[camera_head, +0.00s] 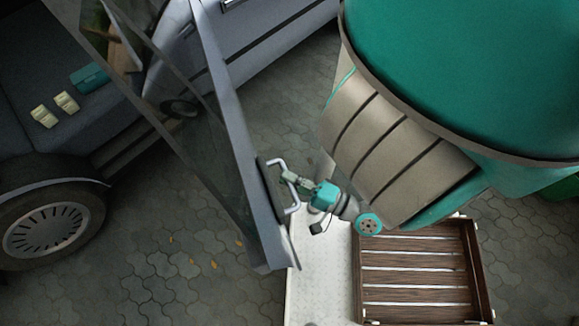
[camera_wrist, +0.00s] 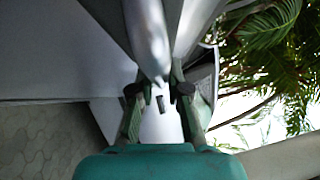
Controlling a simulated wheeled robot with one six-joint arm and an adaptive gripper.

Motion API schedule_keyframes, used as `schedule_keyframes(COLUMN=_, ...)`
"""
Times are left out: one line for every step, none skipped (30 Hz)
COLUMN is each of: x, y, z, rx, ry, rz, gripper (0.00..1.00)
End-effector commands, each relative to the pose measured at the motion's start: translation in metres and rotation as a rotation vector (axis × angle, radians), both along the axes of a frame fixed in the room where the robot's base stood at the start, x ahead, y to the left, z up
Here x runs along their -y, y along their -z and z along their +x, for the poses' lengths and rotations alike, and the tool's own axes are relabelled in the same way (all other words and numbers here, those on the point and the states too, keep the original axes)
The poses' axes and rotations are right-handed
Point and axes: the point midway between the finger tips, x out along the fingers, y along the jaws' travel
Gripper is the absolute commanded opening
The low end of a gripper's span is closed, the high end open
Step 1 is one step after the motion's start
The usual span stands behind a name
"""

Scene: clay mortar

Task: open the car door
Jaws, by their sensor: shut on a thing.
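The grey car door (camera_head: 222,110) stands swung out from the car body (camera_head: 265,32), with a wide gap to the cabin. Its pale bar-shaped handle (camera_head: 291,208) sticks out from the outer face near the free edge. My gripper (camera_head: 291,178) is at the handle from the right and is shut on it. In the wrist view, the handle (camera_wrist: 150,45) runs down between the two fingers of my gripper (camera_wrist: 158,98). The exact contact at the fingertips is hard to see.
The car's front wheel (camera_head: 45,230) is at the left, and small cream and teal items lie on the dark surface above it. A slatted wooden tray (camera_head: 415,268) is at lower right. Paved ground (camera_head: 190,250) is open below the door. Palm leaves (camera_wrist: 270,40) show in the wrist view.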

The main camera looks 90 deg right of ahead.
Motion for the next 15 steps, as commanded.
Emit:
schedule_keyframes(x=-0.0015, y=-0.0011, z=0.001, rx=0.004, ry=-0.005, rz=-0.001, gripper=0.0)
schedule_keyframes(x=-0.0016, y=-0.0011, z=0.0011, rx=0.004, ry=-0.005, rz=-0.001, gripper=0.0)
schedule_keyframes(x=-0.0018, y=-0.0012, z=0.0012, rx=0.003, ry=-0.005, rz=-0.002, gripper=0.0)
schedule_keyframes(x=-0.0018, y=-0.0012, z=0.0012, rx=0.003, ry=-0.006, rz=-0.002, gripper=0.0)
schedule_keyframes(x=-0.0019, y=-0.0012, z=0.0012, rx=0.003, ry=-0.006, rz=-0.002, gripper=0.0)
schedule_keyframes(x=-0.0021, y=-0.0012, z=0.0014, rx=0.003, ry=-0.007, rz=-0.002, gripper=0.0)
schedule_keyframes(x=-0.0022, y=-0.0013, z=0.0014, rx=0.002, ry=-0.008, rz=-0.002, gripper=0.0)
schedule_keyframes(x=-0.0023, y=-0.0013, z=0.0015, rx=0.002, ry=-0.008, rz=-0.002, gripper=0.0)
schedule_keyframes(x=-0.0024, y=-0.0013, z=0.0016, rx=0.003, ry=-0.009, rz=-0.002, gripper=0.23)
schedule_keyframes(x=-0.0024, y=-0.0013, z=0.0016, rx=0.003, ry=-0.009, rz=-0.002, gripper=0.3)
schedule_keyframes(x=-0.0024, y=-0.0012, z=0.0015, rx=0.003, ry=-0.009, rz=-0.002, gripper=0.38)
schedule_keyframes(x=-0.0022, y=-0.0011, z=0.0015, rx=0.002, ry=-0.008, rz=-0.002, gripper=0.41)
schedule_keyframes(x=-0.0021, y=-0.001, z=0.0014, rx=0.002, ry=-0.008, rz=-0.002, gripper=0.41)
schedule_keyframes(x=-0.002, y=-0.0009, z=0.0013, rx=0.002, ry=-0.008, rz=-0.002, gripper=0.41)
schedule_keyframes(x=-0.0019, y=-0.0008, z=0.0012, rx=0.001, ry=-0.007, rz=-0.002, gripper=0.41)
